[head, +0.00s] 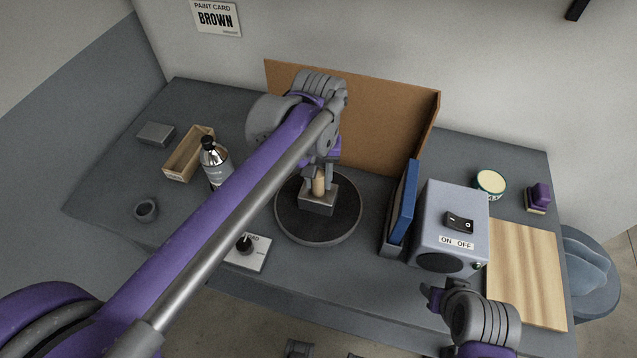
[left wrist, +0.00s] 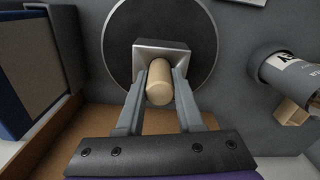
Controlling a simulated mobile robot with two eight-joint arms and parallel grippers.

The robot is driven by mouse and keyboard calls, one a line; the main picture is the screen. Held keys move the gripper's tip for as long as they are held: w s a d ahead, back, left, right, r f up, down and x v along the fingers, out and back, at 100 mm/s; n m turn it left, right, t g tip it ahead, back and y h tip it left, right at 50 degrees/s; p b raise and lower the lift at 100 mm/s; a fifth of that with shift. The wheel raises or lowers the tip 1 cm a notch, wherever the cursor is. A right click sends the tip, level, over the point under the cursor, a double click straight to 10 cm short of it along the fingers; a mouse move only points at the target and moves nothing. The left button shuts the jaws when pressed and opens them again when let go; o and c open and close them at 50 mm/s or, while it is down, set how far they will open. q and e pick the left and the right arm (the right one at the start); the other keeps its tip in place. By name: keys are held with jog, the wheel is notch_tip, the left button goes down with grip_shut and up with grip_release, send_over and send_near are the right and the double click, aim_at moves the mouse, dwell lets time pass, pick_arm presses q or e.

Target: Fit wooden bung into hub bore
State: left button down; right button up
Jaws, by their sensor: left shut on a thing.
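The wooden bung (head: 319,185) is a pale tan cylinder, upright between the fingers of my left gripper (head: 318,180). In the left wrist view the bung (left wrist: 160,82) sits between the two grey fingers of my left gripper (left wrist: 160,95), which is shut on it. The bung is over the square grey metal hub (head: 318,204), which stands on a dark round disc (head: 290,222). The hub (left wrist: 150,48) shows behind the bung in the wrist view. The bore is hidden, so I cannot tell how deep the bung is. My right gripper (head: 436,300) is at the lower right, away from the hub; its jaw state is unclear.
A brown panel (head: 375,120) stands behind the disc. A blue upright item (head: 404,203) and a grey switch box (head: 432,215) stand to the right.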

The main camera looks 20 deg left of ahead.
pick_arm(q)
notch_tip(320, 180, down, 2)
pick_arm(e)
jog(key=shift+f, duration=0.1)
pick_arm(q)
jog(key=shift+s+f, duration=0.1)
jog(key=shift+s, duration=0.05)
pick_arm(e)
jog(key=shift+s, duration=0.1)
